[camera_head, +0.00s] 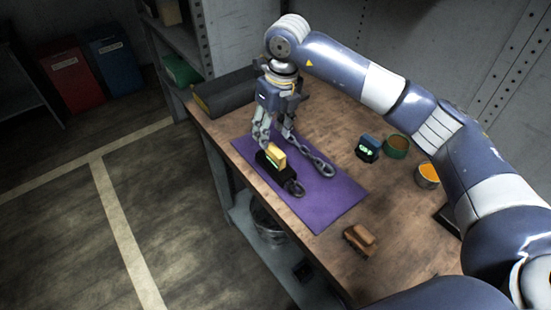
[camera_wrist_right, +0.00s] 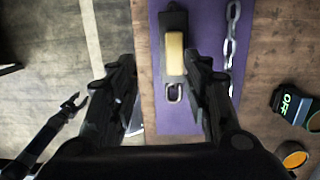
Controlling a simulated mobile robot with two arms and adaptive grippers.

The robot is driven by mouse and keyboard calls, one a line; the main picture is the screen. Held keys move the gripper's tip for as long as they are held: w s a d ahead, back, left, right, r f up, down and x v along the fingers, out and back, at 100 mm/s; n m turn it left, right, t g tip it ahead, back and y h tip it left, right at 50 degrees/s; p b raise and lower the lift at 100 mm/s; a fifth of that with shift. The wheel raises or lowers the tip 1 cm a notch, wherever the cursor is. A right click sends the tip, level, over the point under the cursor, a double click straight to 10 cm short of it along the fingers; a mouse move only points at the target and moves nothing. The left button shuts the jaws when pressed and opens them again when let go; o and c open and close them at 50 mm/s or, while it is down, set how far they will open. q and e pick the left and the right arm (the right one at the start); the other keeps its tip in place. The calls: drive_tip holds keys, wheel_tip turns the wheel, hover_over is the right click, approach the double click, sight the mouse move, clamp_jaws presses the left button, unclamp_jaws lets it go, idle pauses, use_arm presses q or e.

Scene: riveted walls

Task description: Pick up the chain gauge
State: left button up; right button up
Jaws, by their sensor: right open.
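A black tool with a yellow block and a metal shackle (camera_head: 270,160), which I take to be the chain gauge, lies on a purple mat (camera_head: 318,211). In the right wrist view the tool (camera_wrist_right: 174,58) lies lengthwise, its shackle toward the gripper. A steel chain with a large end link (camera_head: 318,163) lies beside it on the mat. My right gripper (camera_head: 274,138) is open and points down just above the far end of the tool. In the wrist view its fingers (camera_wrist_right: 162,68) stand apart, with the tool between but nearer the right finger.
On the wooden bench (camera_head: 400,250), a small device with a green display (camera_head: 367,149), a green-rimmed tin (camera_head: 396,146), an orange-filled tin (camera_head: 428,175) and a brown block (camera_head: 359,239) stand right of the mat. A dark box (camera_head: 226,93) stands at the back. The mat's near end is clear.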

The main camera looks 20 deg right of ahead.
sight(276, 150)
drive_tip(key=shift+h, duration=0.3)
drive_tip(key=f, duration=0.1)
drive_tip(key=f+p, duration=0.1)
drive_tip(key=f, duration=0.1)
drive_tip(key=d+f, duration=0.1)
drive_tip(key=shift+w+d+f, duration=0.1)
drive_tip(key=shift+w+f, duration=0.15)
drive_tip(key=shift+w, duration=0.1)
drive_tip(key=f+p, duration=0.1)
drive_tip(key=f, duration=0.2)
drive_tip(key=f+p, duration=0.1)
drive_tip(key=shift+w+f+p, duration=0.3)
drive_tip(key=shift+p, duration=0.05)
drive_tip(key=shift+w+f, duration=0.1)
drive_tip(key=shift+f, duration=0.5)
clamp_jaws()
drive_tip(key=shift+r, duration=0.1)
